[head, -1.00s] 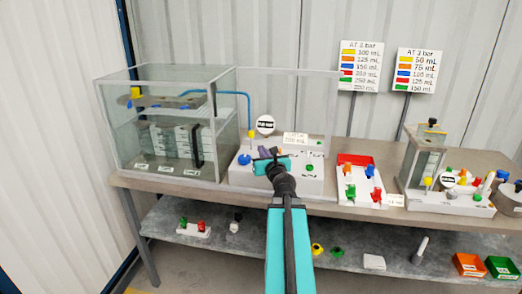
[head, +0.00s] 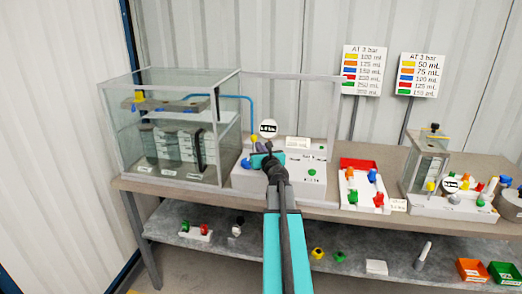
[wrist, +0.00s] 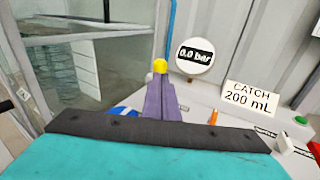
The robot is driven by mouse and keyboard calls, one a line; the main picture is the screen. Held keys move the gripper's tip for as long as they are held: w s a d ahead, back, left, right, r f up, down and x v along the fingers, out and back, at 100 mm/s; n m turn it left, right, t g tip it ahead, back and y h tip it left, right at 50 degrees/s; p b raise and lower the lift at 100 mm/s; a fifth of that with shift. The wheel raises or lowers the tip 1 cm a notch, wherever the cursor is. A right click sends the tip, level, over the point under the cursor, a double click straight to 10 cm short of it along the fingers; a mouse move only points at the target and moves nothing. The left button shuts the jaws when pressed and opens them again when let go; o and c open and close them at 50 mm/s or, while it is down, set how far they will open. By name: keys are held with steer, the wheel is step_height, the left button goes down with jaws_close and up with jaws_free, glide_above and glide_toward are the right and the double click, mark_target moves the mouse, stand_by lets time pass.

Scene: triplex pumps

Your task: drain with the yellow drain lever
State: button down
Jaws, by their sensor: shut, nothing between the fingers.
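The small yellow lever (head: 254,139) stands at the back left of the white pump base (head: 283,185), below the blue tube. In the wrist view its yellow tip (wrist: 160,66) shows just beyond my fingertips. My gripper (head: 261,149) is shut and empty, with its purple fingers (wrist: 160,100) together and pointing at the lever. The lower part of the lever is hidden behind the fingers, and I cannot tell whether they touch it. The round gauge (wrist: 194,56) right of the lever reads 0.0 bar.
A glass tank (head: 175,130) stands close on the left. A sign reading CATCH 200 mL (wrist: 250,98) is on the right. A blue knob (head: 245,163) and green button (head: 312,172) sit on the base.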

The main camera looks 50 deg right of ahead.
mark_target(256, 138)
steer(key=shift+p+x, duration=0.3)
steer(key=shift+x, duration=2.15)
steer(key=shift+f, duration=0.1)
steer(key=shift+s+d+r+p, duration=0.15)
steer(key=shift+d+r+p, duration=0.15)
steer(key=shift+p, duration=0.5)
